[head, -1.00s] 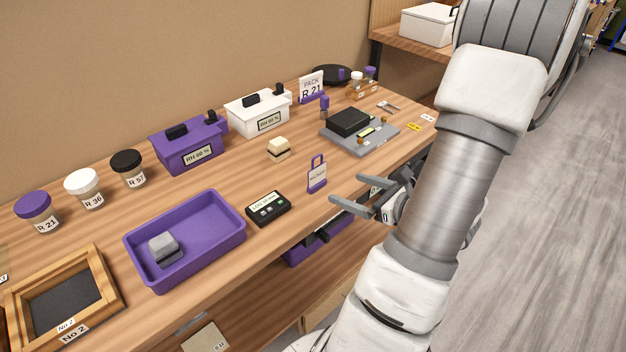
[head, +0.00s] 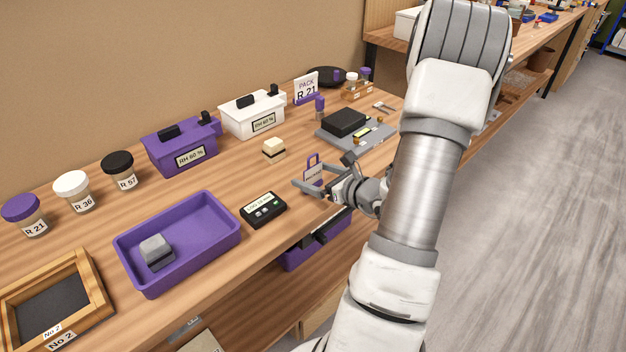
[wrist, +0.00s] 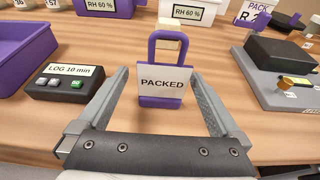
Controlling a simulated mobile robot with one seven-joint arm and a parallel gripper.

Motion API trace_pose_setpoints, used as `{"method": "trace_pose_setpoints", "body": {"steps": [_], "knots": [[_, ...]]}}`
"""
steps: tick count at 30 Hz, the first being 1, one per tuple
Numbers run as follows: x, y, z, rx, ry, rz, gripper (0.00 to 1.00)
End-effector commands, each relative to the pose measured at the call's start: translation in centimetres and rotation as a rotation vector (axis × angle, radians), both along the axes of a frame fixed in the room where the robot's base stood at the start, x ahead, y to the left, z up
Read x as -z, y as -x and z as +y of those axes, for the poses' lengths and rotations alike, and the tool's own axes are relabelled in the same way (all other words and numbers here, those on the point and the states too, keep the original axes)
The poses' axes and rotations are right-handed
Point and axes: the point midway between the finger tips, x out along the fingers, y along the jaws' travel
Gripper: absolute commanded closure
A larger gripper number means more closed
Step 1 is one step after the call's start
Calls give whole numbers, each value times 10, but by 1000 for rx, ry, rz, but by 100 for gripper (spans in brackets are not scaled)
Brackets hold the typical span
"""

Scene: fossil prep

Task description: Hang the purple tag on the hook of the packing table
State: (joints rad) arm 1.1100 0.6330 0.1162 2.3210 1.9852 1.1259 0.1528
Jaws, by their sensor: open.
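The purple tag (wrist: 164,101) stands upright near the table's front edge, with a purple loop on top and a white face reading "PACKED". In the head view the tag (head: 313,172) is partly covered by my gripper (head: 318,187). In the wrist view my gripper (wrist: 158,92) is open, with one finger on each side of the tag and a gap between the fingers and the tag. The wooden table (head: 225,262) carries it. I cannot make out a hook in these views.
Left of the tag is a black timer (head: 263,209) reading "LOG 10 min", then a purple tray (head: 190,282) holding a grey block (head: 156,251). Right is a grey scale (wrist: 272,95). Behind are a small cream block (head: 273,150) and purple and white boxes. A purple drawer (head: 310,249) is below.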

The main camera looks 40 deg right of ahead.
Motion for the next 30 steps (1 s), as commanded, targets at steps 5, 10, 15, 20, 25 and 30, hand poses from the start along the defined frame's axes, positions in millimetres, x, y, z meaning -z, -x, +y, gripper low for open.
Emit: {"method": "trace_pose_setpoints", "body": {"steps": [5,10,15,20,25,30], "knots": [[15,-25,-1,-3,0,-2,0],[18,-39,0,0,-1,-1,0],[18,-39,0,0,-1,-1,0],[17,-39,0,0,-1,-1,29],[17,-39,0,0,-1,-1,59],[17,-39,0,0,0,-1,79]]}}
